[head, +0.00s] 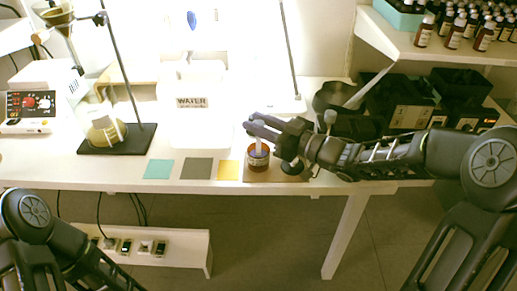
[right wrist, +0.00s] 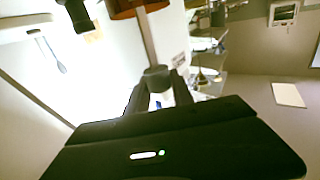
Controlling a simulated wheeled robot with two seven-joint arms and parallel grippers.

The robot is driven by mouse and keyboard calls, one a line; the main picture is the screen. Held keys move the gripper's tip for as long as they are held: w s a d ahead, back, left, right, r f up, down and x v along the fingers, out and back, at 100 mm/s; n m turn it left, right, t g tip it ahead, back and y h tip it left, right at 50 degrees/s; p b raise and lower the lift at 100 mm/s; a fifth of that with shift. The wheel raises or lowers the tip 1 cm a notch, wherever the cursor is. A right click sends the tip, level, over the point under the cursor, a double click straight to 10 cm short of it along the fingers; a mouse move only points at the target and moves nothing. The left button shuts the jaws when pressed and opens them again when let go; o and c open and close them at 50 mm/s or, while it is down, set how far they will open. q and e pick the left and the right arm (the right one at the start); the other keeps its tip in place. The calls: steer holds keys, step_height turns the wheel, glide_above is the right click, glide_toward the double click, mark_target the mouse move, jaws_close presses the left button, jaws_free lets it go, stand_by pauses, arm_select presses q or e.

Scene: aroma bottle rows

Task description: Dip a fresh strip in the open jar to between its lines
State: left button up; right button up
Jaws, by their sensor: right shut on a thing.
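The open amber jar (head: 258,160) stands on the table near the front edge, at the left end of a brown mat (head: 290,174). My right gripper (head: 262,127) is above the jar, shut on a pale strip (head: 259,139) that points down at its mouth. In the right wrist view my right gripper (right wrist: 157,88) holds the strip (right wrist: 147,40) by a grey end piece (right wrist: 156,75). The strip's far end meets the orange-brown jar (right wrist: 125,10), cut off by the top edge. Its lines and the liquid level cannot be made out. My left gripper is not in view.
Teal (head: 158,169), grey (head: 196,168) and yellow (head: 229,170) squares lie left of the jar. A stand with a flask (head: 104,130) is at left. Black boxes (head: 408,100) and a bottle shelf (head: 440,50) are at right.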

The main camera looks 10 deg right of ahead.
stand_by(0.4)
steer(key=shift+r+p, duration=2.6)
steer(key=shift+r, duration=0.35)
